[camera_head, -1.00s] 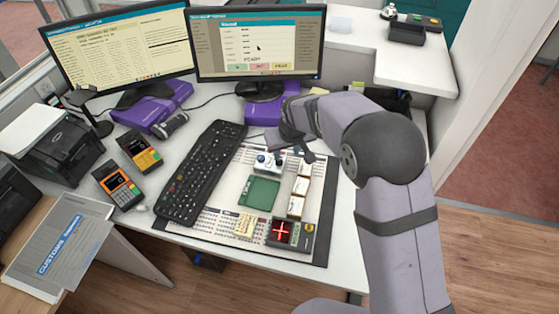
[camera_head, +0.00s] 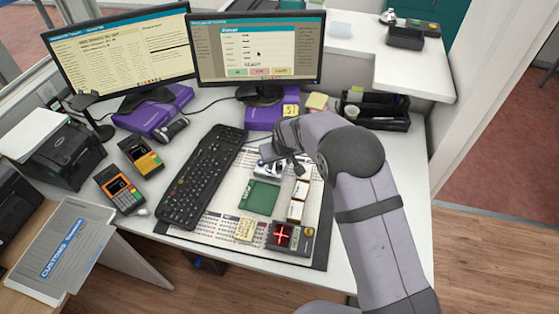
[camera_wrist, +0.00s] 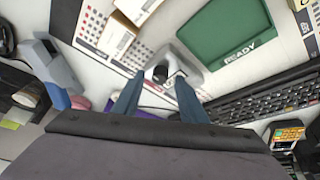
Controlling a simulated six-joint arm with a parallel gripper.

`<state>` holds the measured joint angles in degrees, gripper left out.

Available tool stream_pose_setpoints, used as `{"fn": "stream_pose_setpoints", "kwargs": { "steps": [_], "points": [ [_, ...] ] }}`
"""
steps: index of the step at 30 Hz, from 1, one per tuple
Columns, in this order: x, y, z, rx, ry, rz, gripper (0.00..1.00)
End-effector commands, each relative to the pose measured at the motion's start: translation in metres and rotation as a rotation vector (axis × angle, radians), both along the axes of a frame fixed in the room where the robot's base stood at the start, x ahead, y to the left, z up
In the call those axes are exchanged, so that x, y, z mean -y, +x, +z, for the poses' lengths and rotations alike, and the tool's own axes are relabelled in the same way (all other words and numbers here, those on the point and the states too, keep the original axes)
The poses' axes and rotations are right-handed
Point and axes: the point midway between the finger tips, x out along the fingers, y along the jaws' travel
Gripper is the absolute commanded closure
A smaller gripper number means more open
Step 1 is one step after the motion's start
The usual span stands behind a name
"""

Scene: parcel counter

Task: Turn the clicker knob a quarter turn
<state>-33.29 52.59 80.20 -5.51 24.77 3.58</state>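The clicker is a small pale grey box (camera_wrist: 188,62) with a dark round knob (camera_wrist: 160,73) in the wrist view. In the head view the clicker (camera_head: 262,171) is partly covered by my gripper (camera_head: 286,163). In the wrist view my gripper (camera_wrist: 158,82) shows two blue-grey fingers spread apart, with the knob in line with the gap between their tips. I cannot tell how far the tips are above the knob, and I see no clear contact. Nothing is held. The knob's turn angle is too small to read.
A green tray (camera_head: 259,197) marked READY lies beside the clicker on the printed mat (camera_head: 222,214). White boxes (camera_head: 296,211) line the mat's right side. A black keyboard (camera_head: 201,180) is to the left. A red-cross display (camera_head: 283,236) sits in front. Monitors (camera_head: 256,48) stand behind.

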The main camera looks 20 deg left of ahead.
Motion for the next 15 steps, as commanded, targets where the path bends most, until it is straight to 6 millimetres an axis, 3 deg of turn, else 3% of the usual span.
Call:
{"fn": "stream_pose_setpoints", "kwargs": {
  "steps": [13,14,15],
  "points": [
    [-0.0011,0.0028,-0.0075,0.0,0.0,0.0,0.61],
    [-0.0011,0.0028,-0.0075,0.0,0.0,0.0,0.64],
    [-0.0011,0.0027,-0.0075,0.0,0.0,0.0,0.73]
  ]
}}
